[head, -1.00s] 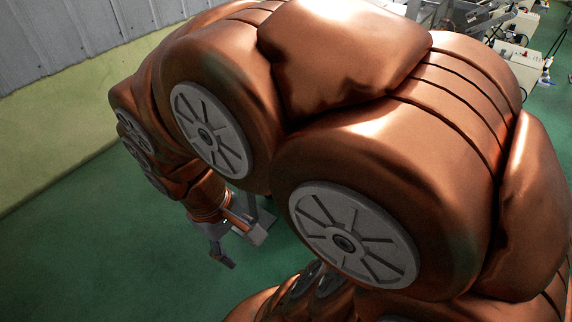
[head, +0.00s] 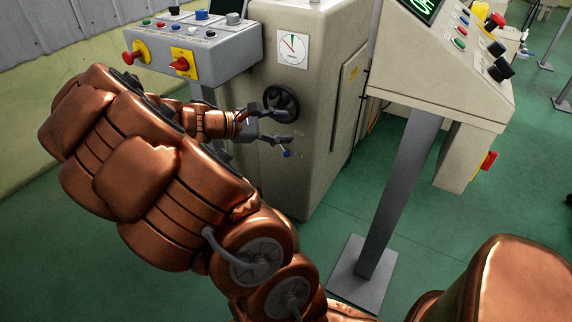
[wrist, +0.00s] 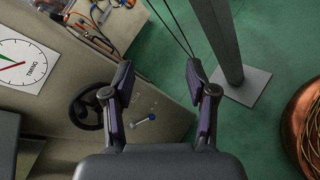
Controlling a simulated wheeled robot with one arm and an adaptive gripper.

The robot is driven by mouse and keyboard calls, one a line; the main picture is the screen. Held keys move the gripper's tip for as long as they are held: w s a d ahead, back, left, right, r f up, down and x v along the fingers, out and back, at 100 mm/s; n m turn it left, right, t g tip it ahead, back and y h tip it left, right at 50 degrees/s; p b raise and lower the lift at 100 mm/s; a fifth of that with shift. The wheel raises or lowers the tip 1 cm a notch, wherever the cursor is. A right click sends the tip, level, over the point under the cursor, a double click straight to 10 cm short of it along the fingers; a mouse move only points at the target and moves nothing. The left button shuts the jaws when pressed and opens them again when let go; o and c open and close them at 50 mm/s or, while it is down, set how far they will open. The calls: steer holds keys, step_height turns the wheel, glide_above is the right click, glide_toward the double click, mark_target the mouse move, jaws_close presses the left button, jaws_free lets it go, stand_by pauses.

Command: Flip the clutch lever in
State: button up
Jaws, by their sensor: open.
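A small lever with a blue knob (head: 287,154) sticks out from the side of the beige machine (head: 318,60), low and near its corner; I take it to be the clutch lever. The lever (wrist: 151,117) also shows in the wrist view, between my fingers, as a short silver rod ending in the blue knob. My gripper (head: 290,126) is open and empty, just above the lever in the head view. In the wrist view my gripper (wrist: 160,66) has its fingers wide apart, and no contact with the lever shows.
A black handwheel (head: 281,103) and a timing dial (head: 293,49) are on the machine, close to my gripper. A grey button box (head: 205,50) stands at left. A control panel (head: 455,50) on a grey post (head: 395,195) stands at right. Green floor is clear between.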

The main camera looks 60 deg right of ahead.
steer(key=w+d+f+n+h+b, duration=0.25)
steer(key=d+f+b, duration=0.2)
steer(key=f, duration=0.25)
steer(key=w+d+f+n+h+b, duration=0.2)
steer(key=w+d+f+n+b, duration=0.15)
steer(key=d+f, duration=0.25)
steer(key=n+t+h+b, duration=0.2)
steer(key=n+t+b, duration=0.35)
steer(key=n, duration=0.35)
glide_toward(286, 153)
steer(key=d, duration=0.3)
steer(key=shift+y, duration=0.25)
steer(key=shift+s+d+f+b, duration=0.15)
steer(key=shift+d+b, duration=0.35)
steer(key=shift+d, duration=0.8)
steer(key=shift+s+d+f+b, duration=0.1)
steer(key=shift+s+d+b, duration=0.3)
steer(key=shift+d, duration=0.85)
steer(key=shift+s+d+f+b, duration=0.1)
steer(key=shift+d+b, duration=0.5)
steer(key=shift+d, duration=0.7)
steer(key=shift+c, duration=0.3)
steer(key=shift+g, duration=0.35)
jaws_close()
